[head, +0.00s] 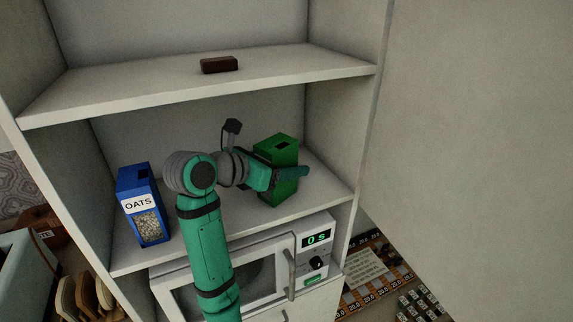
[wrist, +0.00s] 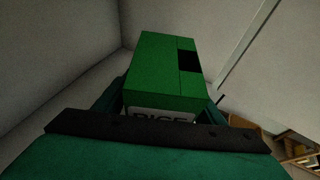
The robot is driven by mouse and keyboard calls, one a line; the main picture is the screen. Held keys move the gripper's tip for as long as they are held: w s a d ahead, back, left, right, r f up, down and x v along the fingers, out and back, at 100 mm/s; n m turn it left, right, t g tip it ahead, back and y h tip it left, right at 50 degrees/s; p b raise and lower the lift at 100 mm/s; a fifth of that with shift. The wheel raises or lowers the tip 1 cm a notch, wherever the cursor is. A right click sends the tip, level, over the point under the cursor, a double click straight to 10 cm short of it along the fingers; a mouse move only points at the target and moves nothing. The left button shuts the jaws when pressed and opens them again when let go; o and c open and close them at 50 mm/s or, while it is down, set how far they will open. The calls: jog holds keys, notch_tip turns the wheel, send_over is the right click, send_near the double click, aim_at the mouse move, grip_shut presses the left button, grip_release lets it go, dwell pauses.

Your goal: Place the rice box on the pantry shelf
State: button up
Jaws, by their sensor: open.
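The green rice box (head: 277,153) stands upright on the pantry shelf (head: 222,233), at the right side of the middle compartment. In the wrist view the rice box (wrist: 165,70) shows its top with a dark opening, and part of its RICE label above my gripper's edge. My gripper (head: 290,175) is open, with its fingers on either side of the box. One green finger shows in front of the box in the head view. Whether the fingers touch the box is hard to tell.
A blue oats box (head: 142,205) stands at the left of the same shelf. A dark brown block (head: 219,65) lies on the upper shelf (head: 130,92). A white microwave (head: 250,268) sits below. The cabinet's right wall is close beside the rice box.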

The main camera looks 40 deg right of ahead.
jog(key=v, duration=1.1)
jog(key=shift+a, duration=0.15)
